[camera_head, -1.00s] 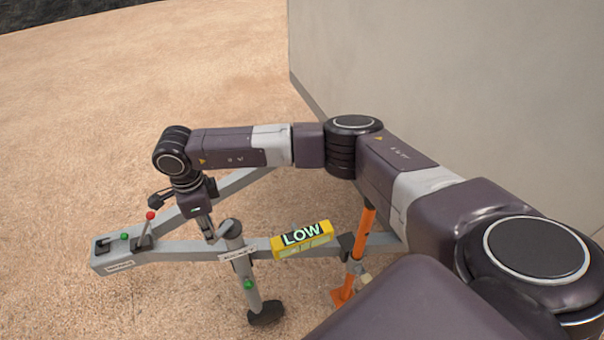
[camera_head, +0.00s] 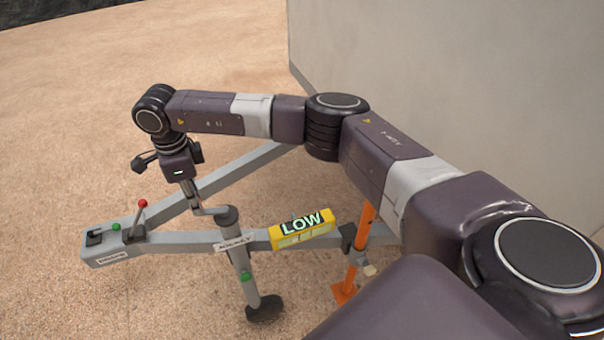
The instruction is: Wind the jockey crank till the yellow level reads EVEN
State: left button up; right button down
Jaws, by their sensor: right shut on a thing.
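The jockey post (camera_head: 240,265) is a grey upright tube with a JOCKEY label, a green mark and a dark round foot on the ground. Its crank (camera_head: 207,211) reaches out to the left from the dark cap on top. My right gripper (camera_head: 190,192) comes down from above and is shut on the crank's handle; the fingers hide most of the grip. The yellow level (camera_head: 302,229) lies on the drawbar right of the post and reads LOW in green letters. My left gripper is out of view.
The grey A-shaped drawbar (camera_head: 185,243) carries a red-knobbed lever (camera_head: 140,217) and a green button (camera_head: 116,227) at its left end. An orange prop (camera_head: 359,255) stands right of the level. A pale wall (camera_head: 450,80) closes the right side. Sandy ground lies open at left.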

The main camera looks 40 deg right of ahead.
jog(key=shift+w+d, duration=0.3)
jog(key=shift+w, duration=0.15)
pick_arm(q)
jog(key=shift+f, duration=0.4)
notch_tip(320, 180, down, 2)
jog(key=shift+b, duration=0.85)
pick_arm(e)
jog(key=d, duration=0.1)
jog(key=w+d, duration=0.1)
jog(key=d, duration=0.1)
jog(key=w+d, duration=0.1)
jog(key=d, duration=0.1)
jog(key=shift+d, duration=0.25)
jog(key=shift+a, duration=0.1)
